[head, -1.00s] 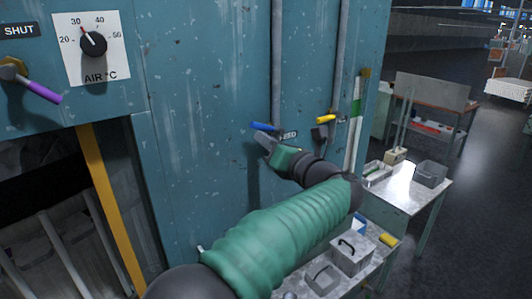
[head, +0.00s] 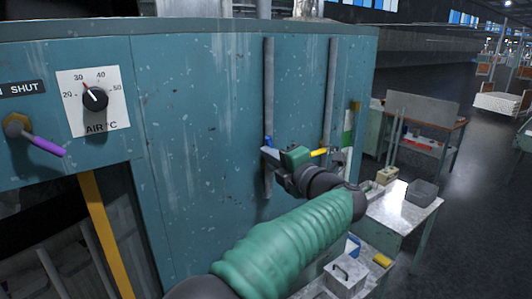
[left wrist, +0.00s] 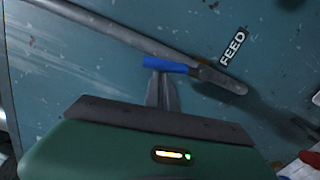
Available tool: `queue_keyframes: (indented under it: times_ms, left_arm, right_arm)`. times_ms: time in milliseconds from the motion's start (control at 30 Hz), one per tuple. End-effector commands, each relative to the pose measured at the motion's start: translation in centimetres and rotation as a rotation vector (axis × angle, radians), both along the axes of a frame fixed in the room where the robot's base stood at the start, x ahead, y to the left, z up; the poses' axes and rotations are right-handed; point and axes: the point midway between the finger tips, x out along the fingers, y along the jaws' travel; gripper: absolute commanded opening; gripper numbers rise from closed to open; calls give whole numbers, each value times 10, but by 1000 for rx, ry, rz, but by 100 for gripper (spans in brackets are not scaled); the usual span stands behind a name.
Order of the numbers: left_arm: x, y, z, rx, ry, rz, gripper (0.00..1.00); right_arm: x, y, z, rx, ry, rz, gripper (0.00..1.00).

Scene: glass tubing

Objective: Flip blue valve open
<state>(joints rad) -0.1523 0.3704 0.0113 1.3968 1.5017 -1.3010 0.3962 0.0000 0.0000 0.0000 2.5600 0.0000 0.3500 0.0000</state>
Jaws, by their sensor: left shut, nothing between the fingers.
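The blue valve handle (head: 268,141) is on the left grey pipe (head: 268,85) on the teal panel. In the head view it looks short and nearly upright, roughly in line with the pipe. In the left wrist view the blue handle (left wrist: 166,65) lies close to the pipe's direction, at a slight angle. My left gripper (head: 270,153) is shut and empty. Its fingertips (left wrist: 160,78) are right at the handle, seeming to touch its side; exact contact is unclear. A FEED label (left wrist: 232,48) is beside the pipe. My right gripper is out of view.
A yellow handle (head: 319,152) is on the second pipe (head: 330,95), close to the right of my gripper. A purple lever (head: 45,146) and an air dial (head: 95,98) are at the left. A bench (head: 405,212) with boxes stands at the right.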

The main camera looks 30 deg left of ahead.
Motion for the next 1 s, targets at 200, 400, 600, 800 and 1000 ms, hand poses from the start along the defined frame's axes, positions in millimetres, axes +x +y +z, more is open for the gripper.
queue_keyframes:
  times_ms: [200,400,600,800,1000]
  left_arm:
    - [7,-3,5,42,102,-1,0]
    - [10,-4,6,41,99,-1,0]
    - [11,-5,6,41,98,-2,0]
    - [12,-5,6,41,97,-2,0]
    - [13,-5,6,41,97,-3,0]
  right_arm:
    - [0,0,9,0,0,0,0]
    - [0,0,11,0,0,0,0]
    - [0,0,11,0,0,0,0]
    - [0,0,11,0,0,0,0]
    - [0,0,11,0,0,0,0]
